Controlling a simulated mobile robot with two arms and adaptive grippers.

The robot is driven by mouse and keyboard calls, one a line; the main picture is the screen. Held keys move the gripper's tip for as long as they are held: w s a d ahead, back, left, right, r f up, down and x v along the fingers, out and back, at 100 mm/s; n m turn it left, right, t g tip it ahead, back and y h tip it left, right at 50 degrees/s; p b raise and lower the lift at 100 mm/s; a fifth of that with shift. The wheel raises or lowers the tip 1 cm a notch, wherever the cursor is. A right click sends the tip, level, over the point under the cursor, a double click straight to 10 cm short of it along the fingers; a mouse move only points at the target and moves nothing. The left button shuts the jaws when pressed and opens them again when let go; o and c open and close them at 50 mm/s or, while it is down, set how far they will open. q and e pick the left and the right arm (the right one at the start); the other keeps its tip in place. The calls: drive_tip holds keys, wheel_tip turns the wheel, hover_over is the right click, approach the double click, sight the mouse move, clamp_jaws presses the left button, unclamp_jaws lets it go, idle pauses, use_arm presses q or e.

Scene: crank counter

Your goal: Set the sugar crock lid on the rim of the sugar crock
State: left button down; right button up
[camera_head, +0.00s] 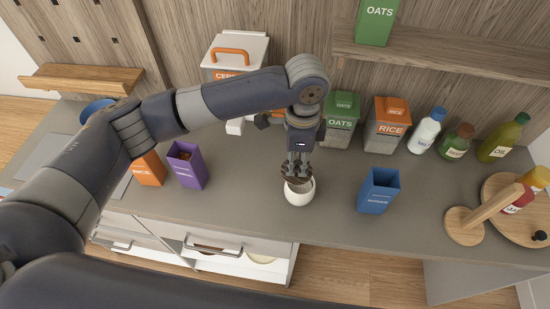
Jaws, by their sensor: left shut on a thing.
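The sugar crock (299,198) is a small round white pot standing on the grey counter, near its front edge. My left gripper (297,171) points down right above the crock and is shut on the sugar crock lid (300,186), a brown disc mostly hidden by the fingers. The lid is at the crock's mouth. I cannot tell whether it touches the rim or is a little above it. My right gripper is not in view.
A blue open box (377,193) stands right of the crock, a purple box (188,167) to the left. Behind are the oats container (341,126) and rice container (386,130). Bottles, a round board (515,222) and a wooden stand (467,226) occupy the right. Drawers below are partly open.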

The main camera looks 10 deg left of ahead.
use_arm(q)
drive_tip(key=shift+w+d+m, duration=0.3)
drive_tip(key=shift+d+m, duration=0.5)
drive_tip(key=shift+r+p, duration=0.1)
drive_tip(key=shift+p, duration=0.2)
drive_tip(key=shift+r+p, duration=0.1)
drive_tip(key=shift+p, duration=0.45)
wheel_tip(320, 180, down, 3)
drive_tip(key=shift+s+r+b, duration=0.1)
drive_tip(key=shift+b, duration=0.45)
drive_tip(key=shift+f, duration=0.9)
